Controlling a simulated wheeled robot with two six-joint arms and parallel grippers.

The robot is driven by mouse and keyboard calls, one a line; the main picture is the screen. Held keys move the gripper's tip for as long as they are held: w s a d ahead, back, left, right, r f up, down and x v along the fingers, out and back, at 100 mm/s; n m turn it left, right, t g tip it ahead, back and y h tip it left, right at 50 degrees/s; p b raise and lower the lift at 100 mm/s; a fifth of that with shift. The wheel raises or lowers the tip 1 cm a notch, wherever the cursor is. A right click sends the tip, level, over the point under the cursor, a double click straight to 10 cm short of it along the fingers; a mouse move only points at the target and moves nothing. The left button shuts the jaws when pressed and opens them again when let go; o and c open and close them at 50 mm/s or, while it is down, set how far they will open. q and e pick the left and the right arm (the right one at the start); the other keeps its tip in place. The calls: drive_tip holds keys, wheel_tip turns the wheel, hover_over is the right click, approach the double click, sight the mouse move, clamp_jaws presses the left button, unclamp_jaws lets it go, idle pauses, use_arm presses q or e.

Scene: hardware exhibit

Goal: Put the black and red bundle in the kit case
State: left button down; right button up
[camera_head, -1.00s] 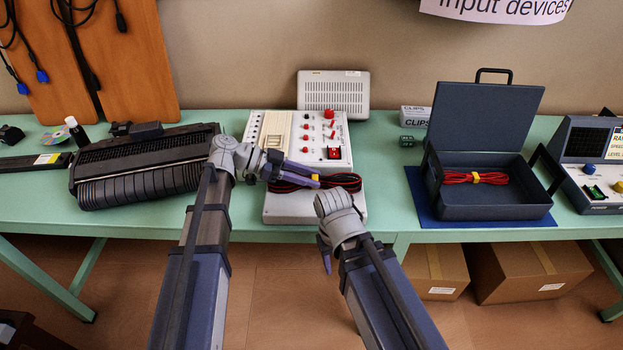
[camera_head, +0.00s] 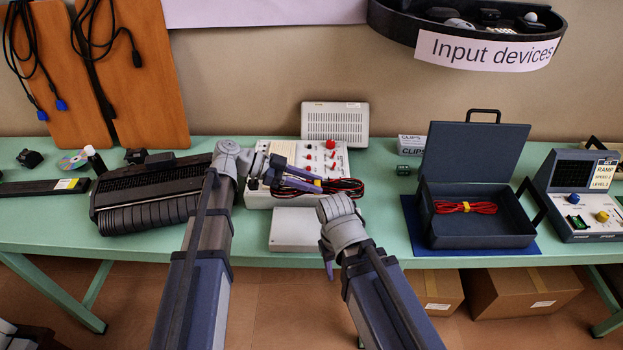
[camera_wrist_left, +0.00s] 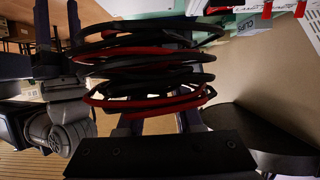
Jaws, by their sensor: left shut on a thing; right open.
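The black and red bundle (camera_head: 343,187) is a coil of cable in front of the white panel device. My left gripper (camera_head: 312,184) is shut on its left part. In the left wrist view the bundle (camera_wrist_left: 150,75) lies across the jaws, its loops spreading out on both sides. The dark kit case (camera_head: 478,240) stands open at the right, lid up at the back. A red cable bundle with a yellow tie (camera_head: 465,207) lies inside it, at the left. My right gripper (camera_head: 328,262) is open and empty, pointing down near the table's front edge.
The white panel device (camera_head: 292,160) and a flat pale box (camera_head: 296,232) are near the left gripper. The case rests on a blue mat (camera_head: 412,222). A display unit (camera_head: 570,195) stands right of it. Green table is clear between the bundle and the case.

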use_arm(q)
drive_tip(key=shift+r+p, duration=2.2)
drive_tip(key=shift+f, duration=0.1)
